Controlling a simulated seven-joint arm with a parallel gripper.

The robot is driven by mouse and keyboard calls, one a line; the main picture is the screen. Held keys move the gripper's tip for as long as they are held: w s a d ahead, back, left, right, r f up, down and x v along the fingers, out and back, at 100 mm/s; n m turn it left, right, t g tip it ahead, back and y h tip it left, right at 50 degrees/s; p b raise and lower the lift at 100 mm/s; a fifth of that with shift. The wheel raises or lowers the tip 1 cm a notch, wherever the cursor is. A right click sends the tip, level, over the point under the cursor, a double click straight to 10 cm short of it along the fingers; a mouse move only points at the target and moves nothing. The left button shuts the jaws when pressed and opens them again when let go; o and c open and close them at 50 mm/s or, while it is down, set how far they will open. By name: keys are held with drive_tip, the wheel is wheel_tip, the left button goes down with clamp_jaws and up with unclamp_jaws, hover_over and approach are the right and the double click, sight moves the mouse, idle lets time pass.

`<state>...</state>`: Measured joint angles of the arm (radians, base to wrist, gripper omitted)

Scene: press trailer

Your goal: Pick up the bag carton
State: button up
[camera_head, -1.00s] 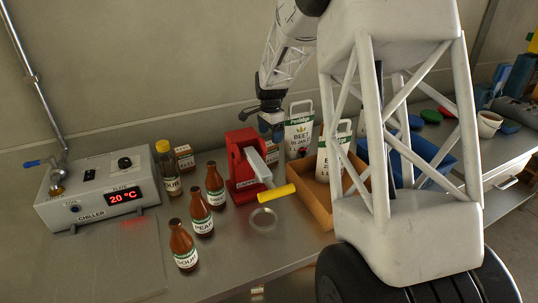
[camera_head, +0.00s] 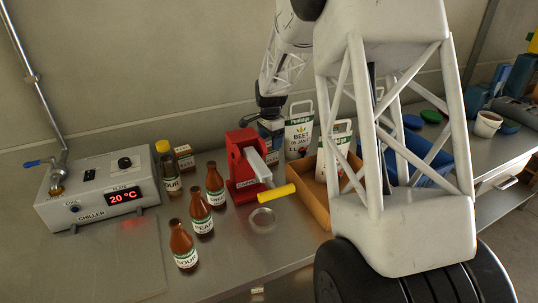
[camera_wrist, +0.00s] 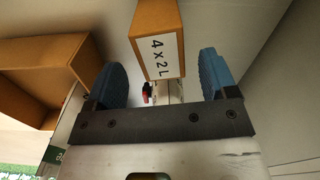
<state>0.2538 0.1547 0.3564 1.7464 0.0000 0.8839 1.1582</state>
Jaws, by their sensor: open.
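A small brown carton marked "4 x 2 L" (camera_wrist: 158,45) shows in the wrist view, ahead of and between my fingertips. I take it to be the bag carton. My gripper (camera_head: 271,128) points down over that spot, behind the press. In the wrist view, my gripper (camera_wrist: 164,78) is open, with one blue finger on each side of the carton's line. I cannot tell whether the fingers overlap the carton in depth.
The red press (camera_head: 248,160) with a yellow-ended lever stands just in front. A white beet pouch (camera_head: 299,135) stands close right of my gripper. An open cardboard tray (camera_head: 309,192) holds another pouch. Brown bottles (camera_head: 201,214) and a chiller (camera_head: 97,187) are left.

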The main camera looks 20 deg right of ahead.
drive_tip(key=shift+a+f, duration=0.2)
drive_tip(key=shift+f, duration=2.4)
drive_tip(key=c, duration=1.1)
drive_tip(key=shift+r, duration=0.1)
drive_tip(key=shift+r, duration=4.95)
